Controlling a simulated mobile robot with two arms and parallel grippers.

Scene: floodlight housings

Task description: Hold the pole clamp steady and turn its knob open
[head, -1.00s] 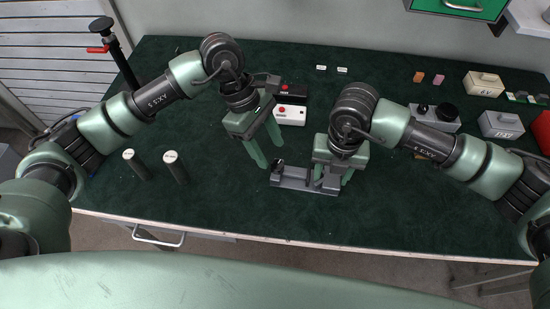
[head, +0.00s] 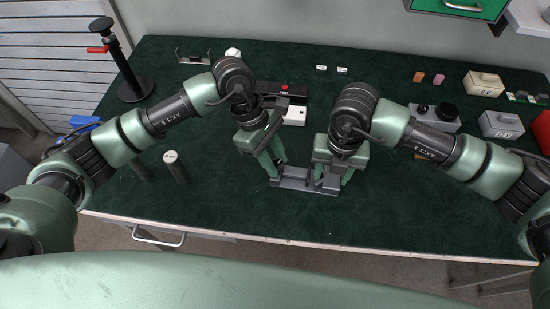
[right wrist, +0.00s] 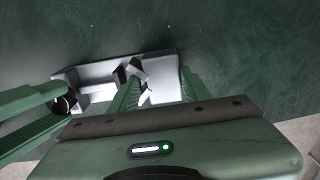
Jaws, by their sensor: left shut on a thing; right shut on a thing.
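The pole clamp (head: 292,183) is a grey channel-shaped piece lying on the green mat near the table's front; it also shows in the right wrist view (right wrist: 96,76). My right gripper (head: 333,182) is shut on the clamp's right part, its fingers on either side of a small upright piece (right wrist: 146,97). My left gripper (head: 275,173) is at the clamp's left end, shut on the dark round knob (right wrist: 62,103). The knob is mostly hidden behind the fingers in the head view.
Dark canisters (head: 176,168) stand left, one partly behind my left arm. A black stand (head: 132,88) is back left. Grey boxes (head: 500,124) are at right. The mat right of the clamp is clear.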

